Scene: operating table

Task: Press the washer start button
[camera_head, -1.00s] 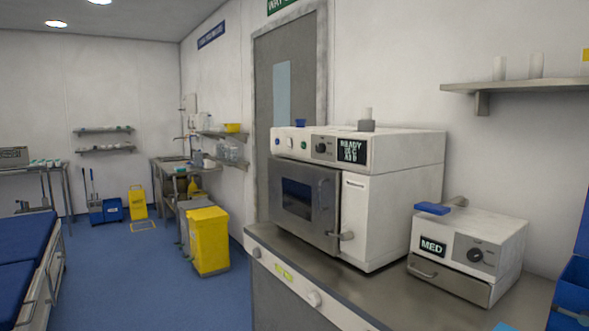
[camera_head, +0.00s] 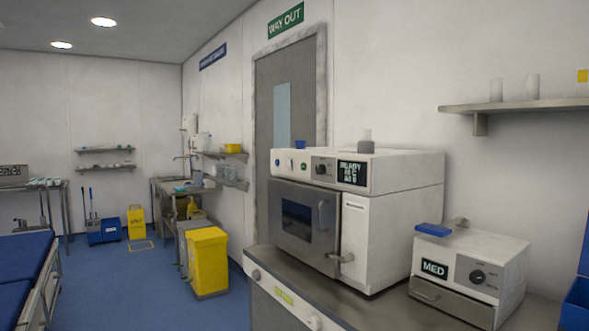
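A white box-shaped machine (camera_head: 394,222) with a grey windowed door stands on a metal counter. Its upper front panel has small round buttons (camera_head: 290,163), including a green one, a dark knob (camera_head: 321,169) and a display (camera_head: 351,172) that seems to read "READY". The door (camera_head: 303,222) looks closed. I cannot tell for sure whether this machine is the washer, or which button is its start button. My gripper is not in view.
A smaller white unit (camera_head: 508,254) marked MED, with a blue lever on top, stands right of the machine. A yellow bin (camera_head: 207,262) stands on the floor to the left. A blue-topped bed (camera_head: 22,255) is at the far left. Blue floor between them is open.

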